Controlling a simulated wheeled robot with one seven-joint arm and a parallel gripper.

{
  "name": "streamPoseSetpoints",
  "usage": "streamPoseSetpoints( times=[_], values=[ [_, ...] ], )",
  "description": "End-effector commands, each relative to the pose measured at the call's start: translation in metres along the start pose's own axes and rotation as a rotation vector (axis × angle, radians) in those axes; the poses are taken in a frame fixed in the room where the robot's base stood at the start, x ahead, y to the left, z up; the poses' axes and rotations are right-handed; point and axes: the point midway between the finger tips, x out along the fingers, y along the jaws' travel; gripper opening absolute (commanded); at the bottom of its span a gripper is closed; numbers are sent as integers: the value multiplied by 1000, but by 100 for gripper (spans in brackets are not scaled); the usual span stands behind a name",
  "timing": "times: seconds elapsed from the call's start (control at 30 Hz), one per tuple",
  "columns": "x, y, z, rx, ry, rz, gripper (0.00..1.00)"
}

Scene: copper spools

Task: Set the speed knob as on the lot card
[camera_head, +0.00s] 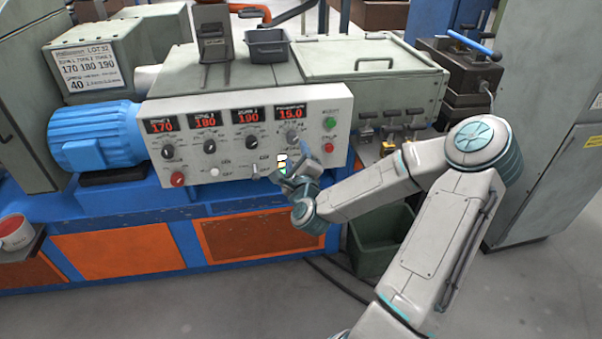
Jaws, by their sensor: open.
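The lot card (88,68) is on the grey box at upper left; it reads 170 180 190 with a 40 below, and its small print is hard to read. The control panel (330,100) has red displays reading 170, 180, 190 and 15.0. Below the 15.0 display (290,113) is a dark knob (292,135); its pointer direction is too small to tell. Three similar knobs sit under the other displays. My gripper (296,163) is open in front of the panel, just below the rightmost knob. Its fingertips are small and contact cannot be told.
A red knob (177,179), a white button (215,171) and a toggle switch (255,172) line the panel's lower edge. A green button (330,123) and a red button (329,148) are at right. A blue motor (92,137) stands left; a green bin (382,240) is behind my arm.

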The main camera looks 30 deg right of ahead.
Motion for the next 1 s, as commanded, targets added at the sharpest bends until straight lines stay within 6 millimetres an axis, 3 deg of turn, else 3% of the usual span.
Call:
streamPoseSetpoints(
  times=[0.1,0.47,1.0],
  values=[
    [-28,0,0,-1,1,3,53],
    [-32,-8,1,2,4,-5,53],
    [-57,-3,3,2,2,4,53]
  ],
)
